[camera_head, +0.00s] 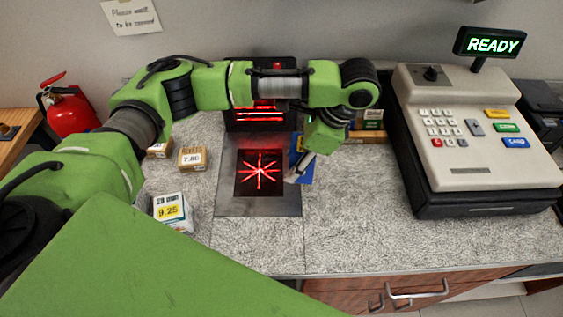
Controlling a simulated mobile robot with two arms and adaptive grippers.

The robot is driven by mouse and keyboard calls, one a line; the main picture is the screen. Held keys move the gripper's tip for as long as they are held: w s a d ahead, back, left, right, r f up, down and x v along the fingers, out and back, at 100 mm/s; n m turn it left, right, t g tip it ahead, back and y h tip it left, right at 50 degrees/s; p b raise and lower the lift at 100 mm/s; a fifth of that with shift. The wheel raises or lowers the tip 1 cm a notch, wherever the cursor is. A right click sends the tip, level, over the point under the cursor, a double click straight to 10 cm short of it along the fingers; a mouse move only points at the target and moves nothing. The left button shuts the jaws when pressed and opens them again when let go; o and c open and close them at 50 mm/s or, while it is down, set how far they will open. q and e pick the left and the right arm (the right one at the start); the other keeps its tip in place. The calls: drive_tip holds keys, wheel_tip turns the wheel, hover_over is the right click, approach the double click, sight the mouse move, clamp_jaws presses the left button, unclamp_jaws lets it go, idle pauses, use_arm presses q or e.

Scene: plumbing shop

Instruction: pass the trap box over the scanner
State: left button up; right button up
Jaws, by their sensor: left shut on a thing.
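The scanner (230,195) is a dark metal plate set in the counter, with a glowing red star pattern in its window. Its upright back part shows red lines. My left gripper (302,168) points down at the right edge of the plate. It is shut on a blue box (307,174) with a bit of yellow, which I take to be the trap box. The gripper and forearm hide much of this box, and its label cannot be read. My right gripper is not in view.
A white box marked 9.25 (171,209) and a small brown box marked 7.80 (192,158) stand left of the scanner. Other small boxes (370,119) sit behind the gripper. A cash register (465,125) reading READY stands at right. The grey counter (350,225) is clear in front.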

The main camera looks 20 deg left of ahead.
use_arm(q)
drive_tip(key=w+d+r+m+t+h+p, duration=0.1)
drive_tip(key=w+m+t+h+p, duration=0.15)
drive_tip(key=w+m, duration=0.6)
drive_tip(key=w+d+r+m+t+h+p, duration=0.15)
drive_tip(key=w+m+t+p, duration=0.25)
drive_tip(key=m, duration=1)
drive_tip(key=shift+n+g, duration=0.25)
drive_tip(key=s+a+f+b, duration=0.1)
drive_tip(key=a+b, duration=0.1)
drive_tip(key=a, duration=0.2)
drive_tip(key=s+a+f+b, duration=0.1)
drive_tip(key=a+b, duration=0.2)
drive_tip(key=a, duration=0.2)
drive_tip(key=s+a+f+b, duration=0.1)
drive_tip(key=a+f+b, duration=0.1)
drive_tip(key=a+b, duration=0.1)
drive_tip(key=shift+a, duration=0.75)
drive_tip(key=s+d+r+p, duration=0.2)
drive_tip(key=s+r+p, duration=0.8)
drive_tip(key=s, duration=0.3)
drive_tip(key=shift+s+d+r+h+p, duration=0.2)
drive_tip(key=shift+r+h+p, duration=0.1)
drive_tip(key=shift+p, duration=0.05)
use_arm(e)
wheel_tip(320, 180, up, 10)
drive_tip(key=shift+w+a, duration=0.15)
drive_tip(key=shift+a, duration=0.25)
